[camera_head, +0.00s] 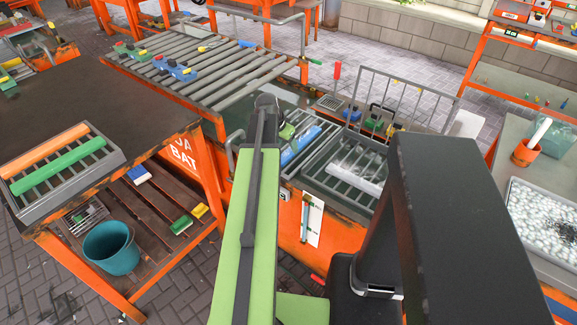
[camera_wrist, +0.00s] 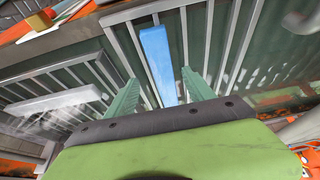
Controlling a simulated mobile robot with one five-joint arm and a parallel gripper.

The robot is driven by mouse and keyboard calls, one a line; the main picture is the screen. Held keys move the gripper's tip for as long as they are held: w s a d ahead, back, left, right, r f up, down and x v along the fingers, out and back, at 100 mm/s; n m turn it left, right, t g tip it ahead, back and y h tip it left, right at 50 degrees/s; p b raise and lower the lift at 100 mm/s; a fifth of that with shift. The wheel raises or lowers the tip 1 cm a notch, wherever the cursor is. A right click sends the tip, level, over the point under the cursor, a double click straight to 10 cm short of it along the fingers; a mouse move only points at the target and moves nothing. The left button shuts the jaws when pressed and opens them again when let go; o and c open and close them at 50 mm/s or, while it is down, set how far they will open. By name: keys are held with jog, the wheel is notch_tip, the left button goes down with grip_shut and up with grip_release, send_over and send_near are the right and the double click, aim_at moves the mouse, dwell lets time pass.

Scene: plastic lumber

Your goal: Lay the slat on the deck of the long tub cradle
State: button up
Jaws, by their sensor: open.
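A blue slat (camera_head: 300,145) lies on a grey barred rack (camera_head: 291,168) over the tub, just beyond the end of my arm. In the wrist view the blue slat (camera_wrist: 158,58) points away from me, with its near end between my fingers. My gripper (camera_wrist: 159,80) is open, one green finger on each side of the slat, apart from it; the height gap is hard to judge. A white slat (camera_head: 354,179) lies on the neighbouring barred rack (camera_head: 340,150) to the right. I cannot tell for sure which rack is the long tub cradle.
An orange slat (camera_head: 44,150) and a green slat (camera_head: 58,165) lie in a grey rack on the left table (camera_head: 100,95). A long roller-like rack (camera_head: 205,62) holds small coloured blocks behind. An upright wire frame (camera_head: 405,95) stands behind the tub. A teal bucket (camera_head: 110,247) sits low left.

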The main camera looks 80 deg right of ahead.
aim_at(289, 152)
jog(key=shift+f, duration=0.15)
jog(key=b+x, duration=0.4)
jog(key=x, duration=0.1)
jog(key=shift+w+d+f+b, duration=0.15)
jog(key=shift+w+f+b, duration=0.1)
jog(key=shift+b, duration=0.15)
jog(key=shift+r, duration=0.2)
grip_shut()
